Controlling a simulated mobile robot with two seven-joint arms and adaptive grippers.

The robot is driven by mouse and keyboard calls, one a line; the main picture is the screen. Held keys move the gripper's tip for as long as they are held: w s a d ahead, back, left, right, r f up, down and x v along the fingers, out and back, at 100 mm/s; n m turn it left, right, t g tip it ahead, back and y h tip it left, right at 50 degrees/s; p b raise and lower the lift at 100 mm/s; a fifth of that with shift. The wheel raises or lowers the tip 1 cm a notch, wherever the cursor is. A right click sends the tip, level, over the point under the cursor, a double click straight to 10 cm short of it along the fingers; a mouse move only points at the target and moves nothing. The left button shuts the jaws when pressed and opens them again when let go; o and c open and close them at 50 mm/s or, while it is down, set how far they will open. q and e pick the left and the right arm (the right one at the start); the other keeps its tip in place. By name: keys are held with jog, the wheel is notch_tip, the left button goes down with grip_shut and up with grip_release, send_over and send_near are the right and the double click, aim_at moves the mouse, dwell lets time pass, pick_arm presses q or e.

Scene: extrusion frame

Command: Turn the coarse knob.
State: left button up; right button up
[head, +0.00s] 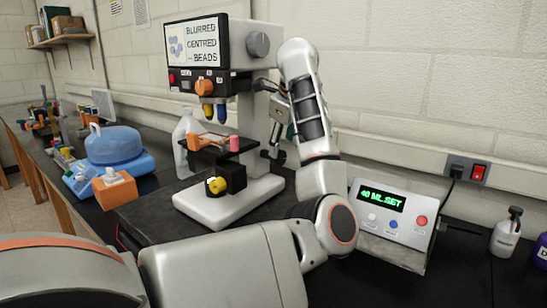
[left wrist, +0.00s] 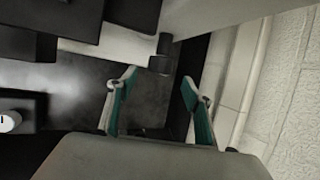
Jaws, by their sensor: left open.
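The microscope (head: 236,55) stands on a white base (head: 205,207), its screen reading "BLURRED CENTRED -- BEADS". A dark round knob (head: 274,155) sits low on its right side, partly hidden by my arm. I take it for the coarse knob; the dark cylinder (left wrist: 162,54) in the left wrist view appears to be the same knob. My left gripper (head: 277,128) is open close above it, partly hidden in the head view. In the left wrist view its green-padded fingers (left wrist: 159,78) are spread, with the cylinder just beyond and between their tips, apparently untouched. My right gripper is not in view.
A grey knob (head: 258,44) is beside the screen. A yellow knob (head: 217,185) is on the base. A control box (head: 392,212) reading "40 ML.SET" and a white bottle (head: 505,232) stand right. A blue-domed device (head: 113,146) stands left. The wall is close behind my arm.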

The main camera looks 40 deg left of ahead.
aim_at(280, 152)
pick_arm(q)
jog(key=b+x, duration=0.1)
jog(key=x, duration=0.5)
jog(key=shift+w+a+f, duration=0.1)
jog(key=shift+a+f, duration=0.1)
jog(key=shift+f, duration=0.1)
jog(key=c, duration=1.1)
